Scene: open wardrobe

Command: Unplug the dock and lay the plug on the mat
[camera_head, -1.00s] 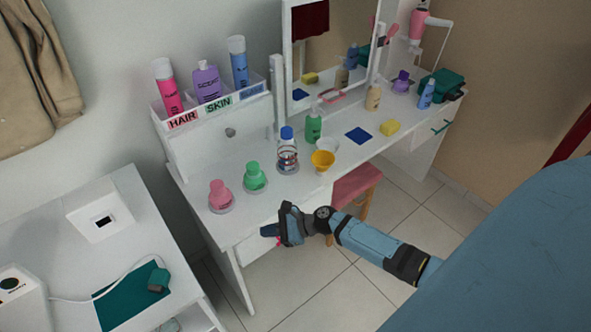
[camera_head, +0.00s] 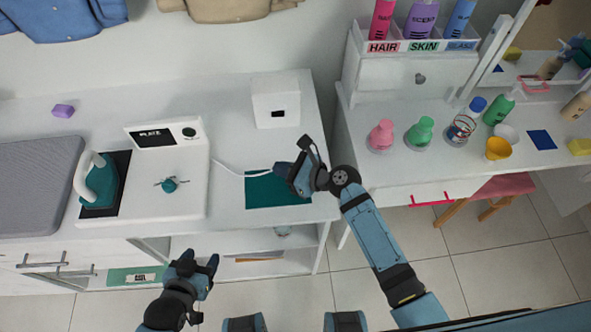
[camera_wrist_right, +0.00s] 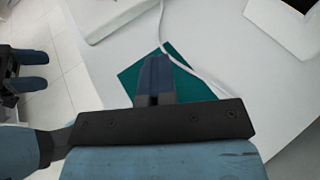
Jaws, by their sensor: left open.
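The white dock (camera_head: 150,197) with a PLATE panel stands on the counter and holds a teal iron (camera_head: 100,184). Its white cable (camera_head: 228,168) runs right to the teal mat (camera_head: 262,193). The plug is hidden from both current views, around my right gripper. My right gripper (camera_head: 284,169) is over the mat's upper right part. In the right wrist view its fingers (camera_wrist_right: 156,62) look closed together with nothing seen between them. A white box with a black slot (camera_head: 272,92) stands behind the mat. My left gripper (camera_head: 197,262) is open and empty in front of the counter.
A grey pad (camera_head: 38,187) and a purple block (camera_head: 64,111) are at the left. The dressing table (camera_head: 395,178) with bottles and cups stands to the right across a gap. Counter between the dock and white box is clear apart from the cable.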

